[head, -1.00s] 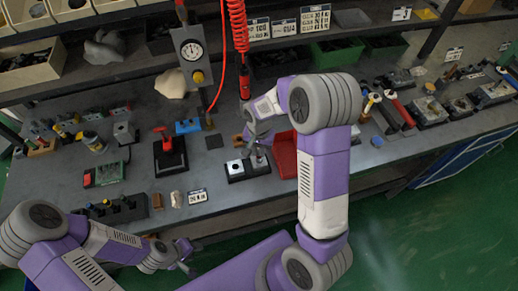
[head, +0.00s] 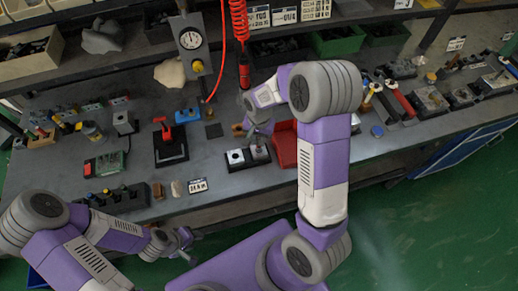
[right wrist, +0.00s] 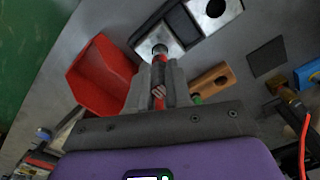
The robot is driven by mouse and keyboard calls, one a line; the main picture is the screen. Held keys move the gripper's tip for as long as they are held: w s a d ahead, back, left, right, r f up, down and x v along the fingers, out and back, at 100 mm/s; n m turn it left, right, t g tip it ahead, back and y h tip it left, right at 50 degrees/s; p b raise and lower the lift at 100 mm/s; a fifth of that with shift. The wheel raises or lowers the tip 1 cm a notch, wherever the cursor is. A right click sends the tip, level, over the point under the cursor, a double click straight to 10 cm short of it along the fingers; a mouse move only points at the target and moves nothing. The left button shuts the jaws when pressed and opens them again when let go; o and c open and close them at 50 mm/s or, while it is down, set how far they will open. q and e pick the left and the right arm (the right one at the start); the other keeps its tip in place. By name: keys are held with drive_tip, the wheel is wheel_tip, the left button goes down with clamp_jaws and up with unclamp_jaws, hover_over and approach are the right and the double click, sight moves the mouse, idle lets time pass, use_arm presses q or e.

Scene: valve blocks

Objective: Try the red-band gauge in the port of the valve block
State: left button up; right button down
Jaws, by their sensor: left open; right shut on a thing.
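The valve block (head: 247,160) is a dark base with two silver blocks near the bench's front edge. In the right wrist view one silver block (right wrist: 213,12) shows an open dark hole. My right gripper (right wrist: 159,82) is shut on the red-band gauge (right wrist: 159,90), which shows red between the fingers. The gauge's far end is over the other silver block (right wrist: 146,38); the fingers hide how deep it sits. My right gripper (head: 259,138) is above the valve block in the head view. My left gripper (head: 188,246) is open and empty, off the bench's front edge.
A red bin (right wrist: 100,75) stands close beside the valve block. A wooden holder (right wrist: 212,82) with a hole lies on its other side, with something green next to it. A black stand with a red handle (head: 168,145) and a label card (head: 197,186) are to the left.

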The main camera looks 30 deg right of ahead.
drive_tip(key=shift+r+p, duration=2.25)
drive_tip(key=shift+r, duration=0.75)
